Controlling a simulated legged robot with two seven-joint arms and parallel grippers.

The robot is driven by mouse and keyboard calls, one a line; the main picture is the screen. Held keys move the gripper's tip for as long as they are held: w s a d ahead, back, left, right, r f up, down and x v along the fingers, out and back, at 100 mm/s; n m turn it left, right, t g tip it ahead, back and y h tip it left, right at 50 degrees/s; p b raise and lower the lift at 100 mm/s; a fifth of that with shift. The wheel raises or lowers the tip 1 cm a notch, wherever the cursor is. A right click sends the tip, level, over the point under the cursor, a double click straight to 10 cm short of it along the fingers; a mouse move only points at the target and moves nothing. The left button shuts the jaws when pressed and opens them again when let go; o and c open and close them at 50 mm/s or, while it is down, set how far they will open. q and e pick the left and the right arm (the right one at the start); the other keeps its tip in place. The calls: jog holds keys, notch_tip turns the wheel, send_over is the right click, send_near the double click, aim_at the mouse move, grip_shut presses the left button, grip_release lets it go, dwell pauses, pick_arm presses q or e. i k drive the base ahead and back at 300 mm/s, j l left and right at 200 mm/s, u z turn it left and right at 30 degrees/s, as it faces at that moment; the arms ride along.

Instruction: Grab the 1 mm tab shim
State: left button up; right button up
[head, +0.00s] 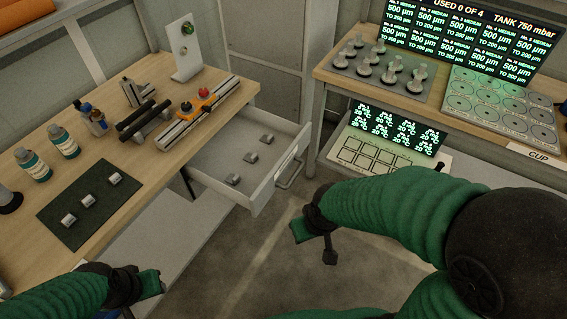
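Several small grey metal pieces are in view, and I cannot tell which is the 1 mm tab shim, as no marking is readable. Some metal pieces (251,157) lie in a row in the open drawer (213,164) under the left bench. Others (88,200) lie on a dark green mat (58,229) on that bench. My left gripper (140,298) is low at the bottom left, in front of the bench, with fingers apart and empty. My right gripper (315,243) is above the floor, right of the drawer, with fingers apart and empty.
The left bench (60,135) holds bottles (64,141), black bars (145,119) and a rail fixture (197,112). The right bench (330,73) carries suction cups (367,69), a plate of discs (504,104) and screens (470,40). Floor (238,255) between is clear.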

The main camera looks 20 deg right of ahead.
aim_at(69, 219)
jog(key=i+j+u, duration=0.2)
jog(key=u, duration=0.2)
jog(key=i+j+u, duration=0.2)
jog(key=j+u, duration=0.2)
jog(key=i+j+u, duration=0.1)
jog(key=i+u, duration=0.15)
jog(key=u, duration=0.15)
